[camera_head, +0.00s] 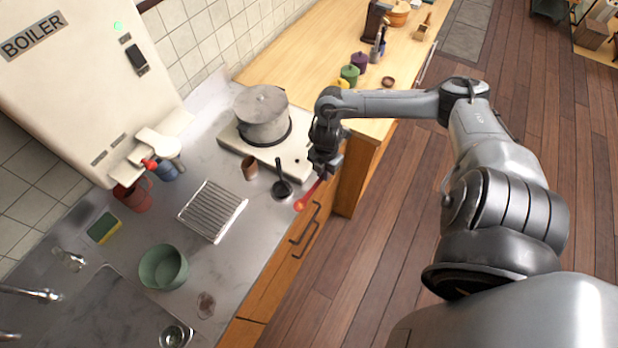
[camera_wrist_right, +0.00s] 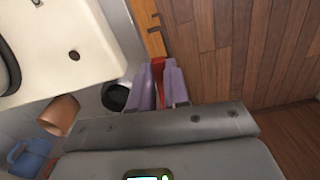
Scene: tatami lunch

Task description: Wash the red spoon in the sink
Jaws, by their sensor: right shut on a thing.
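The red spoon (camera_head: 301,204) is held by my right gripper (camera_head: 321,177), which is shut on it. In the head view the spoon hangs from the jaws near the front edge of the counter, its bowl pointing down and to the left. In the right wrist view the red spoon (camera_wrist_right: 158,68) shows between the purple finger pads of my right gripper (camera_wrist_right: 160,82). The sink (camera_head: 80,318) is at the lower left of the head view, well away from the spoon, with a faucet (camera_head: 30,293) at the left edge. My left gripper is not in view.
A pot (camera_head: 262,115) stands on the stove (camera_head: 232,139). A sponge (camera_head: 104,228) is near the wall.

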